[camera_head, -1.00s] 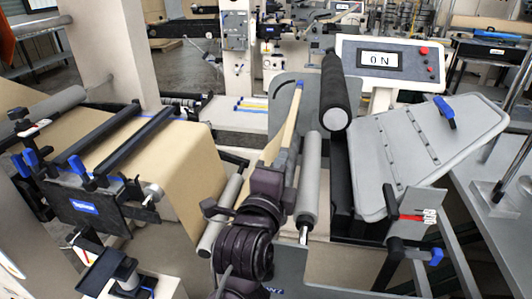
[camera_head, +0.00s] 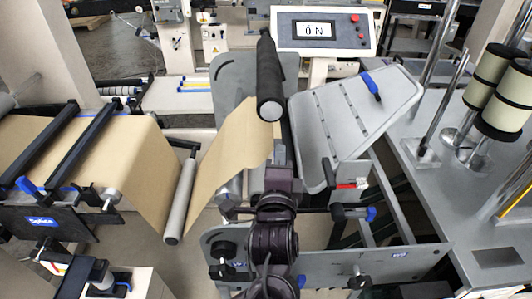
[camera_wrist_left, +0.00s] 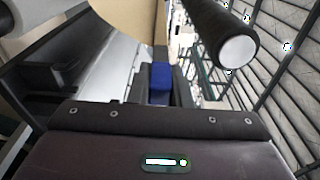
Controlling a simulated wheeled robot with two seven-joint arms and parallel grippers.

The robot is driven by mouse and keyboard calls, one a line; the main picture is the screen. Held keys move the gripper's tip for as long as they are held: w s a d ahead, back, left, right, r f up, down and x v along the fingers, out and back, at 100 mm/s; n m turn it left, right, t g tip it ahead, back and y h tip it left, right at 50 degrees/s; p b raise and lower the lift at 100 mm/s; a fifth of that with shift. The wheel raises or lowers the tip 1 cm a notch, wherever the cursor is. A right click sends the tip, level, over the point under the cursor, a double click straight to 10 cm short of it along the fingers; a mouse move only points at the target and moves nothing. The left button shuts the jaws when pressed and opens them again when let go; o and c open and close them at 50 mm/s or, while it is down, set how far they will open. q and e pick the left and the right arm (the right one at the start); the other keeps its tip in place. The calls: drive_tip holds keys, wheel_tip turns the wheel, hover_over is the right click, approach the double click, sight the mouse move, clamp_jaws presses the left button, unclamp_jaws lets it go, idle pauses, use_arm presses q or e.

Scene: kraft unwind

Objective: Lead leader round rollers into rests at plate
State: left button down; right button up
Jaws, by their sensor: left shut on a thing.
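The tan kraft leader (camera_head: 232,140) runs down from the splice table at left, past a grey roller (camera_head: 180,200), and rises to my left gripper. My left gripper (camera_head: 279,160) is shut at the leader's right edge, just below the black roller (camera_head: 270,85). In the left wrist view a blue piece (camera_wrist_left: 160,82) sits between the fingers, with tan paper (camera_wrist_left: 125,20) beyond and the black roller (camera_wrist_left: 215,35) close at upper right. Another grey roller (camera_head: 230,190) is partly hidden by the leader. I cannot tell where the rests are. My right gripper is not in view.
A tilted grey panel (camera_head: 350,120) with a blue handle stands to the right of the black roller. An "ON" display box (camera_head: 318,32) is behind. A grey side plate (camera_head: 330,262) crosses the front. Spools (camera_head: 505,100) stand on the bench at far right.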

use_arm(q)
drive_tip(key=shift+d, duration=0.25)
wheel_tip(320, 180, down, 6)
drive_tip(key=d+b, duration=0.1)
drive_tip(key=d, duration=0.1)
drive_tip(key=shift+d, duration=0.3)
drive_tip(key=shift+f, duration=0.1)
idle(0.7)
wheel_tip(320, 180, down, 2)
drive_tip(key=shift+f+b, duration=0.15)
drive_tip(key=shift+b, duration=0.45)
drive_tip(key=shift+f, duration=0.1)
idle(0.5)
